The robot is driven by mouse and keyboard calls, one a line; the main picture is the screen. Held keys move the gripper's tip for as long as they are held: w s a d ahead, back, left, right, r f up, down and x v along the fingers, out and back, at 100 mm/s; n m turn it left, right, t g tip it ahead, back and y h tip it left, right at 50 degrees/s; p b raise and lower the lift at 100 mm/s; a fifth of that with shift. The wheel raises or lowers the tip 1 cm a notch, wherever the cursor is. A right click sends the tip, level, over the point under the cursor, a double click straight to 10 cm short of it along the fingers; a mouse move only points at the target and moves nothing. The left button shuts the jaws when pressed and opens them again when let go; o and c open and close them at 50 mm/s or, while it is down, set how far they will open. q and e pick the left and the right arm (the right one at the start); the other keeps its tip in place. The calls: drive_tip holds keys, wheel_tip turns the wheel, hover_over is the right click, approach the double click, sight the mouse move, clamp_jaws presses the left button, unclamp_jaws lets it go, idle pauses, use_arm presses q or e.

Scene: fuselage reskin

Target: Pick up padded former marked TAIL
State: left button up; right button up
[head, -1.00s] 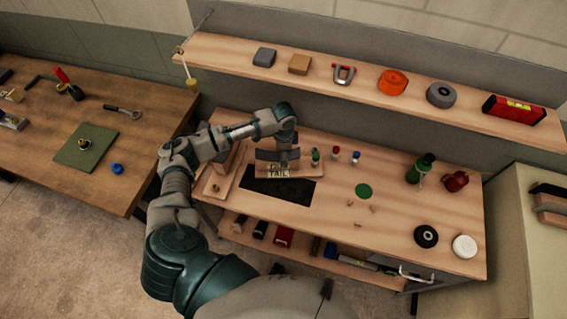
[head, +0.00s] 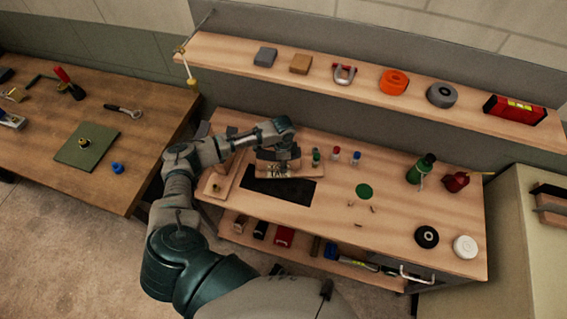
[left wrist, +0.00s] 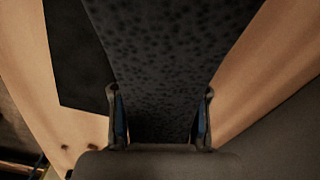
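The padded former marked TAIL (head: 262,170) sits on the workbench by the far edge of a black mat (head: 262,189), with a pale base and dark pad. Its label is partly covered by shadow and my gripper, but read TAIL a second ago. My left gripper (head: 280,148) is down over it from above. In the left wrist view, the dark speckled pad (left wrist: 165,60) runs between the two fingers of my left gripper (left wrist: 160,118). The fingers are spread, one on each side; whether they touch the pad is unclear. My right gripper is out of view.
A wooden stand (head: 215,186) is just left of the former. Small bottles (head: 316,156) stand close on its right. A shelf (head: 225,58) with several items runs behind.

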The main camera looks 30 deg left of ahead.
use_arm(q)
clamp_jaws()
drive_tip(key=shift+r, duration=0.2)
